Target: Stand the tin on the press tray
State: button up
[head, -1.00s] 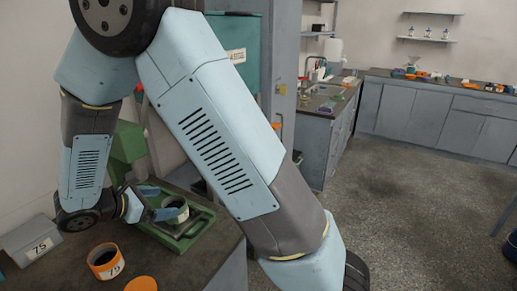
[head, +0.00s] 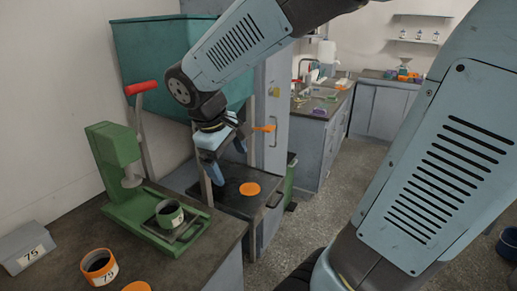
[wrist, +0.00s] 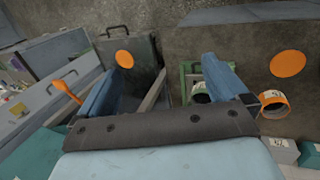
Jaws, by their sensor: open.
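A tin (head: 170,215) with a pale green and white band and a dark inside stands upright on the press tray (head: 186,236), a grey plate on the green press's base. In the wrist view the tin (wrist: 201,98) is partly hidden behind my right-hand finger. My gripper (head: 231,168) is open and empty, up and to the right of the press, over the dark-topped unit beside the bench. Its two blue fingers are spread wide in the wrist view (wrist: 160,70). The green press (head: 113,150) has a raised lever with a red handle (head: 141,88).
An orange-banded tin (head: 99,268) marked 75 and a grey box (head: 24,246) stand on the bench at left. An orange disc (head: 137,287) lies near the bench's front edge. Another orange disc (head: 249,189) lies on the dark-topped unit (head: 222,204). A teal hopper (head: 160,60) stands behind.

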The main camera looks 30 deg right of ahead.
jog(key=s+d+r+m+t+y, duration=0.3)
jog(key=s+r+m+t, duration=0.1)
jog(key=s, duration=0.4)
jog(key=shift+d+r+m, duration=0.4)
jog(key=shift+r+m, duration=0.35)
jog(key=shift+m, duration=0.65)
